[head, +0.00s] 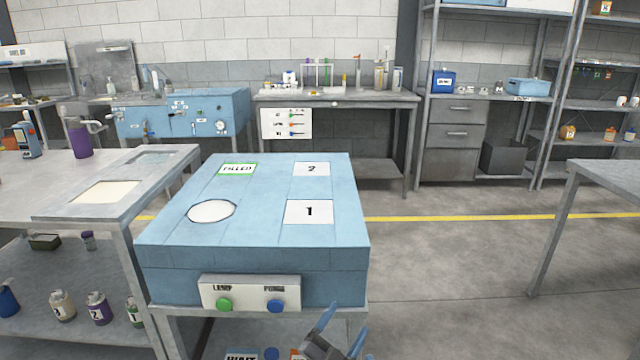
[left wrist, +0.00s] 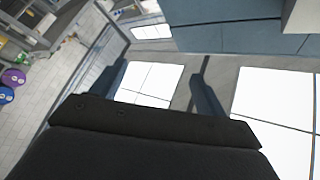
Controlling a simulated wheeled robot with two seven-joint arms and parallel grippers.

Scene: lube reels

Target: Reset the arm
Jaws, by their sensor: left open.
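My left gripper (head: 344,326) shows at the bottom edge of the head view, low in front of the blue bench unit (head: 260,215). Its blue fingers are apart with nothing between them. In the left wrist view the two fingers of the gripper (left wrist: 163,75) also stand apart, with bright white panels beyond them and no object held. The rest of the left arm is cut off by the frame. My right gripper is in neither view.
The blue unit carries a front panel (head: 250,293) with a green and a blue button. A grey table (head: 45,190) with a purple container (head: 78,140) stands left; another table (head: 610,173) is at right. Open floor (head: 450,270) lies between.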

